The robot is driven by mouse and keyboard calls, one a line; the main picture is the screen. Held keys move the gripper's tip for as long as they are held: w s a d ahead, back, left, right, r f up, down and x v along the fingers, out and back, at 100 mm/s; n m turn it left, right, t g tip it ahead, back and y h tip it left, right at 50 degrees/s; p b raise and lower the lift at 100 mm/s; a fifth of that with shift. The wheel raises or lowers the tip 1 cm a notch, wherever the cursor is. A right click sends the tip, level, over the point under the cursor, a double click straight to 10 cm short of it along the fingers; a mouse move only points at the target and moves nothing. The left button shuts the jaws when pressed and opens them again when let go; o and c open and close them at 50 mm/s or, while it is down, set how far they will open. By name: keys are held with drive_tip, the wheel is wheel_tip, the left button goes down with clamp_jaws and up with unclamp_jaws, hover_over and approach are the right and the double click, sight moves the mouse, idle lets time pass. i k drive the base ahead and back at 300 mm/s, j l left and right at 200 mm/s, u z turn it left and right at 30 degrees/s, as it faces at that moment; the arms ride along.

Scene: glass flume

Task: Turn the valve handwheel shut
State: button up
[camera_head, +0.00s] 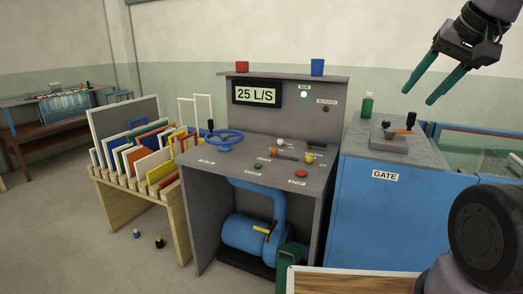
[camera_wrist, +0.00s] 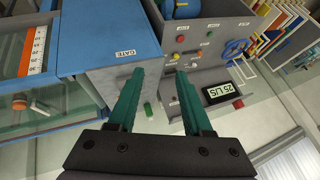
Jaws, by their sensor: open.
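The blue valve handwheel (camera_head: 223,139) lies flat on the left part of the grey console top. A dark knob stands up on its rim. My gripper (camera_head: 418,97) is open and empty, with green fingers, high at the upper right above the gate cabinet. It is far to the right of the handwheel and apart from everything. In the wrist view the gripper (camera_wrist: 157,75) fingers stand apart with nothing between them.
A rack of coloured panels (camera_head: 140,160) stands left of the console.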

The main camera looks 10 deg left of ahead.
sight(223, 142)
drive_tip(key=i+j, duration=0.15)
drive_tip(key=j, duration=0.25)
drive_tip(key=i+j, duration=0.15)
drive_tip(key=j, duration=0.25)
drive_tip(key=i+j, duration=0.1)
drive_tip(key=j, duration=0.25)
drive_tip(key=i+j, duration=0.15)
drive_tip(key=j, duration=0.25)
drive_tip(key=i+j, duration=0.15)
drive_tip(key=j, duration=0.25)
drive_tip(key=i+j+z, duration=0.1)
drive_tip(key=j, duration=0.3)
drive_tip(key=i+j, duration=0.15)
drive_tip(key=j, duration=0.25)
drive_tip(key=i+j, duration=0.4)
drive_tip(key=j, duration=0.15)
drive_tip(key=i+l+u, duration=0.1)
drive_tip(key=i+l, duration=0.1)
drive_tip(key=i, duration=0.05)
